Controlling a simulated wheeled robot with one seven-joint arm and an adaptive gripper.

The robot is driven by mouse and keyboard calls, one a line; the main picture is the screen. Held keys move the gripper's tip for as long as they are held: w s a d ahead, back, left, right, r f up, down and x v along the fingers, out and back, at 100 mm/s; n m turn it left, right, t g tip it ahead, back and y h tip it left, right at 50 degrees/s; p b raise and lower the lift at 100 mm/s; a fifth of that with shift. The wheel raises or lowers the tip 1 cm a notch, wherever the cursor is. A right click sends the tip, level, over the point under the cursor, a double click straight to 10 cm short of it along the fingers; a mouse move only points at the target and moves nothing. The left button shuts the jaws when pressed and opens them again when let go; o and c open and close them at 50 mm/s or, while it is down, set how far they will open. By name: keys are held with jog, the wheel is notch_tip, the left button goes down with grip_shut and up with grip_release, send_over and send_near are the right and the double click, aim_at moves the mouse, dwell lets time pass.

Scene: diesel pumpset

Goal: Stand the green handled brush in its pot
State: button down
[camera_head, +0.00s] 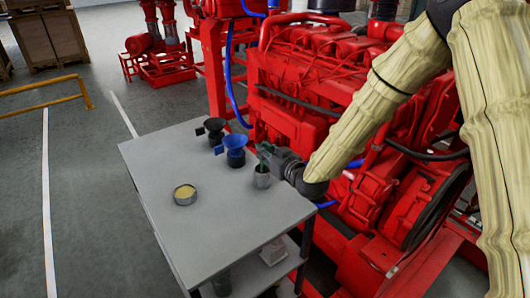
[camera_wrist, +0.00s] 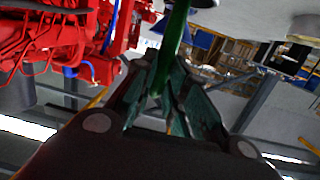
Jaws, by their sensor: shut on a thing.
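The green-handled brush shows as a green handle (camera_wrist: 174,48) running up from between my fingers in the wrist view. My gripper (camera_wrist: 165,95) is shut on this handle. In the head view my gripper (camera_head: 270,155) is at the right side of the grey table, right over a small grey pot (camera_head: 262,181). A dark green bit of the brush (camera_head: 265,149) shows at the fingertips there. Something dark shows at the pot's mouth, but I cannot tell whether the brush's lower end is inside the pot or above it. The bristles are not clearly seen.
A blue funnel (camera_head: 235,142) and a black funnel (camera_head: 214,124) stand on the table (camera_head: 212,238) to the pot's left. A round tin with yellow contents (camera_head: 185,193) is further left. The red engine (camera_head: 320,75) stands close behind. The table's front is clear.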

dwell(0.3)
jog(key=c, duration=1.3)
grip_release()
jog(key=shift+c, duration=0.2)
jog(key=o, duration=0.4)
jog(key=shift+r, duration=0.1)
notch_tip(320, 180, up, 7)
jog(key=p, duration=0.3)
